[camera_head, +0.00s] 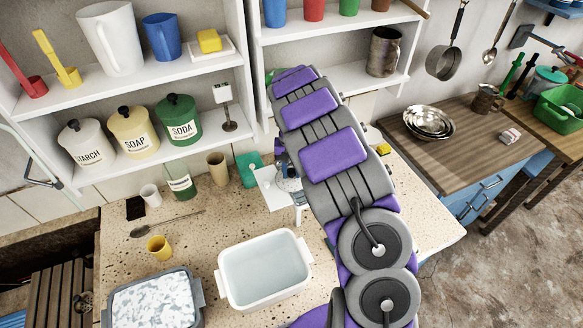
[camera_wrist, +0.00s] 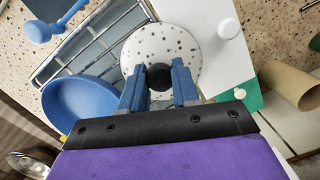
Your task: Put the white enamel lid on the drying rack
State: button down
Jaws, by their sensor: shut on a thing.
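My gripper (camera_wrist: 159,84) has its blue fingers closed on the black knob of a round white enamel lid (camera_wrist: 160,42) with dark specks. The lid hangs below the fingers in the wrist view, knob toward me. A wire drying rack (camera_wrist: 72,52) lies left of the lid, which overlaps its right part in the picture; I cannot tell whether they touch. A blue bowl (camera_wrist: 80,106) is at the rack's near end. In the head view my arm hides the rack and most of the gripper and lid.
A white panel with a white knob (camera_wrist: 229,26) is right of the lid, with a tan cup (camera_wrist: 289,84) beyond. The speckled counter also holds a white basin (camera_head: 265,268), a yellow cup (camera_head: 159,247) and a grey tub (camera_head: 154,300). Shelves (camera_head: 150,75) stand behind.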

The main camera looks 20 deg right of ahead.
jog(key=c, duration=1.2)
grip_release()
jog(key=shift+a, duration=0.1)
jog(key=o, duration=0.4)
jog(key=shift+a, duration=0.2)
jog(key=shift+o, duration=0.2)
jog(key=shift+d+r, duration=0.1)
